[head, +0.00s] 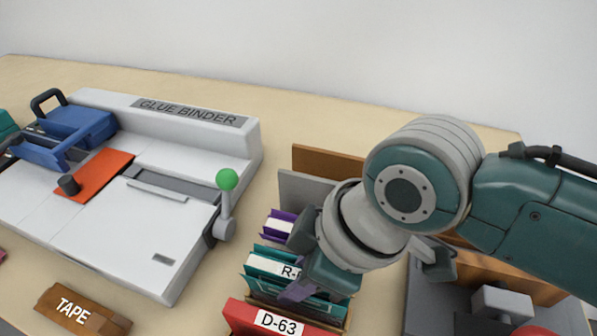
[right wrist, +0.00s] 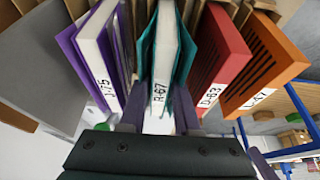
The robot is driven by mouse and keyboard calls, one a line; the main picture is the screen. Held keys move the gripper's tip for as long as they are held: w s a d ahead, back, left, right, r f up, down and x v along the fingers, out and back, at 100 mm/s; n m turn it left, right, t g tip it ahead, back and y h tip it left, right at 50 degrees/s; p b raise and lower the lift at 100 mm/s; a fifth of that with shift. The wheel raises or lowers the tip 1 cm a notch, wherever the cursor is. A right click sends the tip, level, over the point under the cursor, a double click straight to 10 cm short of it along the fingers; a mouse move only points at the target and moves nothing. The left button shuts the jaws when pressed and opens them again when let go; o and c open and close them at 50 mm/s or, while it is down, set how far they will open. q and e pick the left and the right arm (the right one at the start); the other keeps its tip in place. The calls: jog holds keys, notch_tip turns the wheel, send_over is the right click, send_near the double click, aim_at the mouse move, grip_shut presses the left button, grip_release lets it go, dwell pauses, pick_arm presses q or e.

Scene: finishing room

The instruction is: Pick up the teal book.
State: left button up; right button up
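The teal book (head: 268,266), with a white spine label partly reading "R-", stands in a row of books in the head view. In the right wrist view the teal book (right wrist: 160,75) is labelled R-67 and sits in the middle, between a purple and a red book. My right gripper (right wrist: 160,108) is at its spine end, one finger on each side. Whether the fingers press on it or leave a small gap cannot be made out. In the head view my right gripper (head: 297,290) hides part of the book. My left gripper is not in view.
A purple book (right wrist: 98,50) and a red book (right wrist: 222,60) flank the teal one; an orange book (right wrist: 268,65) stands beyond the red. A glue binder (head: 190,115) with a green-knobbed lever fills the left. A brown TAPE block (head: 95,318) lies at the front.

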grip_shut()
dwell(0.4)
jog(key=shift+r, duration=0.1)
